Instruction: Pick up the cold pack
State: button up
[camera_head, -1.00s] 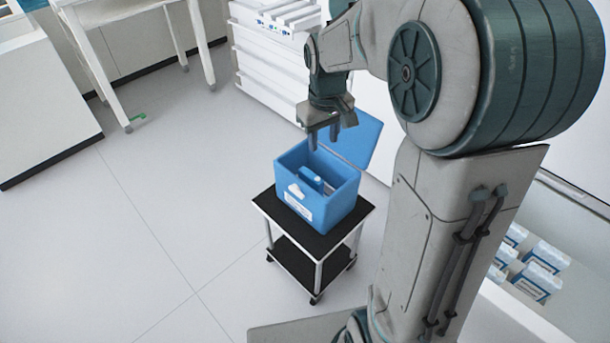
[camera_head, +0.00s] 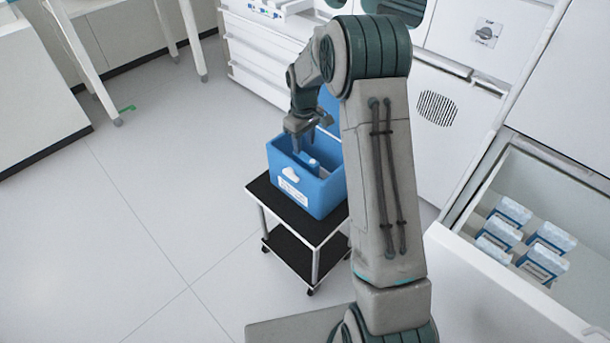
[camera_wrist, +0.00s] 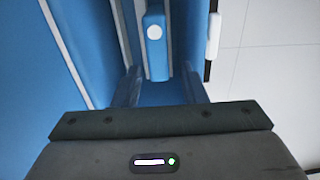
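The cold pack appears to be the blue block (camera_head: 313,164) inside the open blue cooler box (camera_head: 325,196). In the wrist view the blue block (camera_wrist: 155,45) has a round white cap and stands in a slot between the box's inner walls. My gripper (camera_head: 299,143) is over the box opening with its fingers pointing down. In the wrist view my gripper (camera_wrist: 162,85) is open, its fingers spread to the left and right of the block's near end. I cannot tell whether the fingers touch the block. The block's lower part is hidden in the box.
The box stands on a small black-topped cart (camera_head: 266,192). Its raised lid is mostly behind my arm. An open drawer (camera_head: 575,200) at the right holds several blue-and-white packs (camera_head: 543,262). White cabinets stand behind.

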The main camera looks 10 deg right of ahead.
aim_at(306, 157)
jog(key=f, duration=0.6)
jog(key=f+b, duration=0.1)
jog(key=f, duration=0.2)
jog(key=shift+s+d+f, duration=0.1)
jog(key=shift+d+f, duration=0.15)
jog(key=shift+f, duration=0.05)
grip_shut()
